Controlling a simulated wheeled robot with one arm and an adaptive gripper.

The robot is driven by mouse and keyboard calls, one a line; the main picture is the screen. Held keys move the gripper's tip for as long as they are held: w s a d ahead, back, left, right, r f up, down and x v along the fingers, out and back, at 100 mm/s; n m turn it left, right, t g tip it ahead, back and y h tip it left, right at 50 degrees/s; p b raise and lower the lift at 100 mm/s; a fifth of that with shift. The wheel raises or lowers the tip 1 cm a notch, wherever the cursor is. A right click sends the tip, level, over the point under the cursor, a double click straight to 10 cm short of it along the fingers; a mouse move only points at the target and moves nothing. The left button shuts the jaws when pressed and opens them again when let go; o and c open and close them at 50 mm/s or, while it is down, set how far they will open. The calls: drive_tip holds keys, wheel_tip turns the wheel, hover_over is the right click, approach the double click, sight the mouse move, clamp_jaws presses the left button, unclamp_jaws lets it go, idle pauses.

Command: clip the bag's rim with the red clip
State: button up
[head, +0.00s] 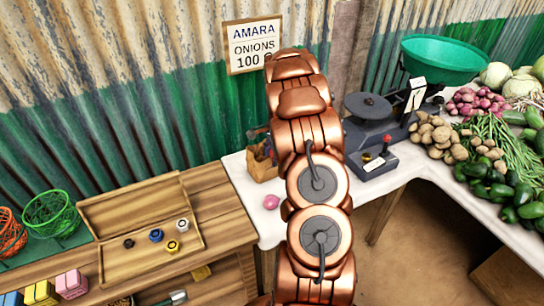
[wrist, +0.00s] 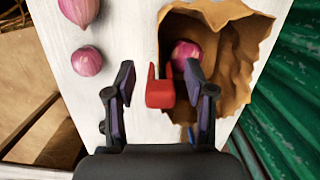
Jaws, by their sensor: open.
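The open brown paper bag (wrist: 240,62) stands at the upper right of the wrist view, with a pink onion (wrist: 184,54) inside its mouth. The red clip (wrist: 160,94) is at the bag's left rim, overlapping it in the picture; I cannot tell whether it pinches the paper. My gripper (wrist: 160,80) is open, one finger on each side of the clip, with a visible gap on the left. In the head view the bag (head: 262,164) is on the white counter, left of my arm, which hides most of my gripper there.
Two loose onions (wrist: 87,61) lie on the counter left of the bag; one (head: 271,201) shows in the head view. A scale (head: 369,106) and vegetables stand to the right. A wooden tray with small weights (head: 140,215) is at left. Corrugated wall rises behind.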

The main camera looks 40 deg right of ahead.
wheel_tip(320, 180, up, 12)
drive_tip(key=d, duration=0.1)
drive_tip(key=shift+s+d+f, duration=0.2)
drive_tip(key=shift+d, duration=0.15)
wheel_tip(320, 180, up, 7)
drive_tip(key=p, duration=0.2)
idle(1.1)
